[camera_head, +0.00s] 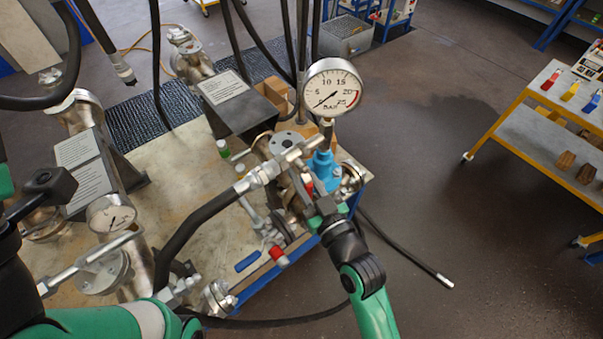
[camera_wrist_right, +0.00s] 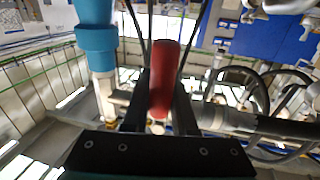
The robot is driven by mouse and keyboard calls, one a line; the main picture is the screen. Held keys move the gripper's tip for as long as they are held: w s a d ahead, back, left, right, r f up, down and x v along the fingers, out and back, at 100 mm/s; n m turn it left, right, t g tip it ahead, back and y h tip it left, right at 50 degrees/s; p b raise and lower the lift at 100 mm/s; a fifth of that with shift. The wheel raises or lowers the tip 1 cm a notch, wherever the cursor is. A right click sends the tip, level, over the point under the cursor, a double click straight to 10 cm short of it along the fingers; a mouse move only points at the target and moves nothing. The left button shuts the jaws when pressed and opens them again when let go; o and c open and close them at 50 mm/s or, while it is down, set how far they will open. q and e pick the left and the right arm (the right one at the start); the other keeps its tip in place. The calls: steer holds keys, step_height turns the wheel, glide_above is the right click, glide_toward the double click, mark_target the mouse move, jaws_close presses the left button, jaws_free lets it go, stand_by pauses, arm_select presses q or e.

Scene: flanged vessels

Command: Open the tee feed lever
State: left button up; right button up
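A lever with a red handle (camera_head: 308,183) sits beside a blue fitting (camera_head: 323,165) below the large pressure gauge (camera_head: 334,88). I take it for the tee feed lever. My right gripper (camera_head: 312,196) reaches it from the front. In the right wrist view the red handle (camera_wrist_right: 164,80) stands between the two dark fingers (camera_wrist_right: 160,110), which lie close against both its sides. The blue fitting (camera_wrist_right: 97,40) is just left of it there. Dark parts of my left arm are at the left edge of the head view; its fingers cannot be made out.
A second red-handled lever (camera_head: 278,255) is lower on the pipework. A thick black hose (camera_head: 190,228) arches left of the right gripper. A smaller gauge (camera_head: 111,214) is at the left. The yellow-framed trolley (camera_head: 540,138) stands apart at the right, with clear floor between.

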jaws_close()
stand_by(1.1)
steer(key=shift+s+a+r+m+g+p, duration=0.1)
steer(key=shift+s+a+m+g+p, duration=0.25)
steer(key=shift+m+p, duration=0.9)
steer(key=shift+s+a+r+m+g+p, duration=0.15)
steer(key=shift+a+m+p, duration=0.25)
steer(key=shift+m+p, duration=0.9)
steer(key=shift+s+a+r+m+g+p, duration=0.1)
steer(key=shift+s+a+m+g+p, duration=0.2)
steer(key=shift+m+p, duration=0.95)
steer(key=shift+a+n+p, duration=0.15)
steer(key=shift+n+p, duration=0.3)
steer(key=shift+n, duration=0.05)
steer(key=o, duration=0.7)
jaws_free()
steer(key=shift+f, duration=0.1)
steer(key=shift+o, duration=0.2)
steer(key=shift+s, duration=0.1)
